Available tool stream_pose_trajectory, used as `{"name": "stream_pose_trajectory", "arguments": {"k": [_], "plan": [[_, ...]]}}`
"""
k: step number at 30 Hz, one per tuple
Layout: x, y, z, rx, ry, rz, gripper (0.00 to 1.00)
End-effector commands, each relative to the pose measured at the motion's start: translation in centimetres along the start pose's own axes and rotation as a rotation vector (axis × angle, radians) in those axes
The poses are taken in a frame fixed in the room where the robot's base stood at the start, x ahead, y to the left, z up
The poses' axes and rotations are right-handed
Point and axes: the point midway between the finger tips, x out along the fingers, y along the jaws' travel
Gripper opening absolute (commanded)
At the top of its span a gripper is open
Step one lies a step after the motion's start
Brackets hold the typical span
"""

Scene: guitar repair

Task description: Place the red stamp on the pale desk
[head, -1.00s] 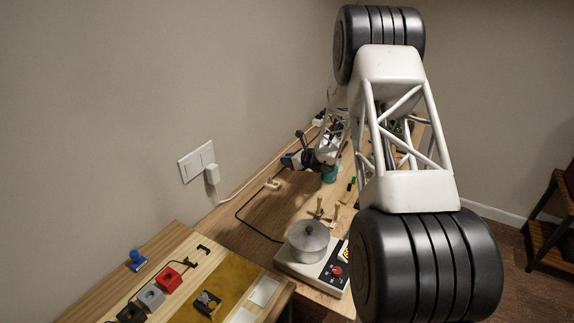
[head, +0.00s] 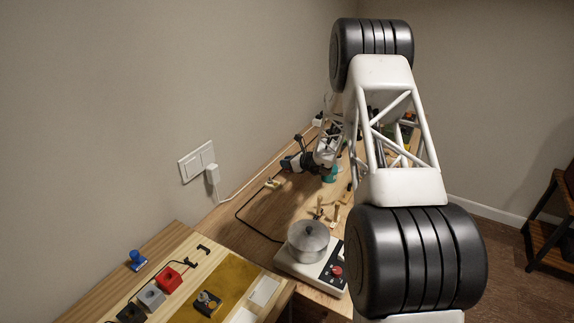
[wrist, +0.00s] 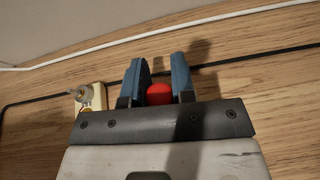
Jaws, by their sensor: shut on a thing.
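My gripper (wrist: 159,80) has two blue fingers and is shut on the red stamp (wrist: 159,94). Only the stamp's round red top shows between the fingers in the wrist view; its lower part is hidden. In the head view my gripper (head: 288,163) is small and far off, above the brown wooden bench along the wall, and the stamp cannot be made out. The pale desk (head: 172,238) is at the lower left of the head view, nearer than the bench.
A blue stamp (head: 137,260), a red block (head: 168,280), a grey block (head: 151,297) and a dark block (head: 131,314) are on the pale desk. A pot (head: 308,241) sits on a hot plate (head: 333,270). A small cream item (wrist: 93,97) and a black cable (wrist: 40,98) are near my gripper.

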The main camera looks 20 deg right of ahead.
Motion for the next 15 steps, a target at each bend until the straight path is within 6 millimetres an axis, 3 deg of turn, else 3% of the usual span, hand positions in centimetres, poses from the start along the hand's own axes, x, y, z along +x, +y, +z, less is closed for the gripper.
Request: {"name": "stream_pose_trajectory", "arguments": {"k": [15], "plan": [[0.37, -0.03, -0.92, 0.001, 0.0, 0.0, 0.01]]}}
